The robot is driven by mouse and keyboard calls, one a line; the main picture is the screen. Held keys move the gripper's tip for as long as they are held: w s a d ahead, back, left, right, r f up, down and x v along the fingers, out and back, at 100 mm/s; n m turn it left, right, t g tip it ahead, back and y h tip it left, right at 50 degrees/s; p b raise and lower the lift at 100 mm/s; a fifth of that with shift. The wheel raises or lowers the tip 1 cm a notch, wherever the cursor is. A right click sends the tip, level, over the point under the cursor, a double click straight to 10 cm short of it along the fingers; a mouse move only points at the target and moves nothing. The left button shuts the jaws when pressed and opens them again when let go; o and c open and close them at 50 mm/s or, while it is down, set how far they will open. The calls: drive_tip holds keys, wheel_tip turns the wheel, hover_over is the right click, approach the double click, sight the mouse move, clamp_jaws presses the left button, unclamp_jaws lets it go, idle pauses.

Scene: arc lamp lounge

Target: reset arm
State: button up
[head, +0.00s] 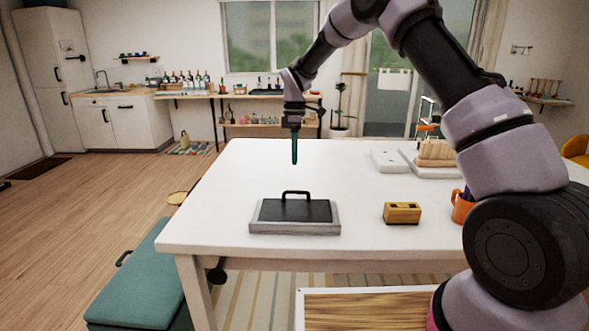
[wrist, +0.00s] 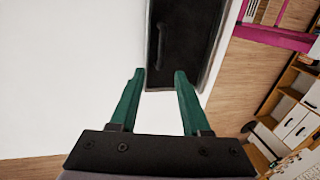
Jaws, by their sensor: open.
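My gripper (head: 294,150) hangs above the white table in the head view, its green fingers pointing down. In the wrist view, the two green fingers of my gripper (wrist: 158,78) are apart with nothing between them. A grey tray with a dark lid and a black handle (head: 295,211) lies at the table's front edge, below and apart from the fingers. The tray with its dark lid (wrist: 185,45) also shows beyond the fingertips in the wrist view.
The white table (head: 360,220) bears a wooden block with slots (head: 402,213), an orange mug (head: 463,208) and a white tray with bread-like pieces (head: 436,158). A green bench (head: 150,275) stands at the left. The table's left part is clear.

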drive_tip(key=shift+w+r, duration=0.1)
drive_tip(key=shift+r, duration=0.2)
drive_tip(key=shift+r, duration=0.1)
drive_tip(key=s+d+r+m+t+y, duration=0.1)
drive_tip(key=s+d+r+m, duration=0.3)
drive_tip(key=r, duration=0.3)
drive_tip(key=s+d+r+m+t, duration=0.2)
drive_tip(key=s+d+r+m, duration=0.15)
drive_tip(key=d+r, duration=0.3)
drive_tip(key=s+d+r+m+t+y, duration=0.1)
drive_tip(key=s+d+r+m, duration=0.3)
drive_tip(key=r, duration=0.4)
drive_tip(key=s+d+r+m+t, duration=0.1)
drive_tip(key=s+d+m+t, duration=0.1)
drive_tip(key=s, duration=0.4)
drive_tip(key=s+d+r+m+t, duration=0.1)
drive_tip(key=s+d+m+t, duration=0.1)
drive_tip(key=s+d+m, duration=0.3)
drive_tip(key=s+d+r+m+t, duration=0.1)
drive_tip(key=s+d+m, duration=0.2)
drive_tip(key=s, duration=0.5)
drive_tip(key=shift+s+d+t, duration=0.2)
drive_tip(key=shift+d+t, duration=0.1)
drive_tip(key=shift+t, duration=0.1)
